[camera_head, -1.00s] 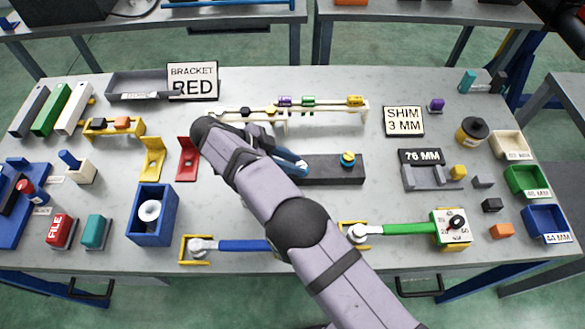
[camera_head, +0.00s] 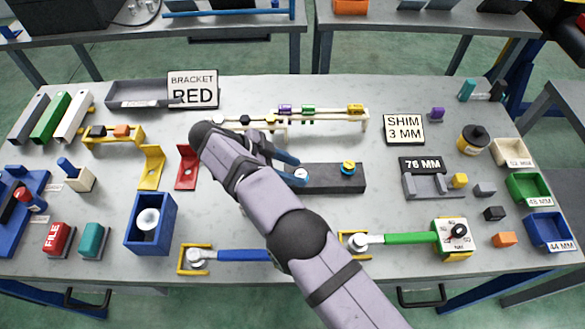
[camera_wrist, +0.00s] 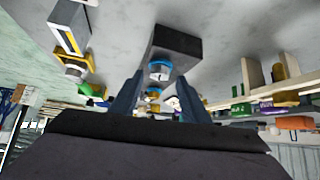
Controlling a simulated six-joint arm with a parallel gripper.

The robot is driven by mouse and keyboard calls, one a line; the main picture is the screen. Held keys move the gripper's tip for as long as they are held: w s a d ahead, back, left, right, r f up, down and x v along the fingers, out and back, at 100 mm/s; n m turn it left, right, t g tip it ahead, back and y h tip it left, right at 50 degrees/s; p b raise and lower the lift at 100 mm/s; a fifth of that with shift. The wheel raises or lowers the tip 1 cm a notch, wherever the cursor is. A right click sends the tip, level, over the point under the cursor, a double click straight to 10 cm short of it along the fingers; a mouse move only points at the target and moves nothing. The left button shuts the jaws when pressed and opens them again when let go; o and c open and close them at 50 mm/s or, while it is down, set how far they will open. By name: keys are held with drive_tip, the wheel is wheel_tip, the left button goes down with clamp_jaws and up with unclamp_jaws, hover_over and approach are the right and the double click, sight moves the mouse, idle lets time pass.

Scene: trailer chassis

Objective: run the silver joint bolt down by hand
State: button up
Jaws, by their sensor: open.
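A dark block (camera_head: 330,179) lies mid-table. A silver round bolt head with blue at its edge (camera_head: 300,177) shows at its left end, beside my gripper. A yellow knob with a blue ring (camera_head: 348,168) sits toward its right end. My gripper (camera_head: 287,160) is open, its blue fingers partly hidden by my arm in the head view. In the wrist view my gripper's fingers (camera_wrist: 158,95) stand apart, with a silver, blue-ringed bolt head (camera_wrist: 158,70) beyond and between them, near the dark block (camera_wrist: 176,42). I cannot tell whether the fingers touch it.
A red bracket (camera_head: 187,168) stands left of my arm. A cream rack (camera_head: 330,116) with coloured pieces lies behind the block. A blue-handled tool (camera_head: 243,255) and a green-handled tool (camera_head: 410,238) lie along the front.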

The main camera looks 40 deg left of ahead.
drive_tip(key=shift+r, duration=0.1)
wheel_tip(320, 180, up, 10)
drive_tip(key=b, duration=0.1)
idle(0.4)
drive_tip(key=shift+w+d, duration=0.1)
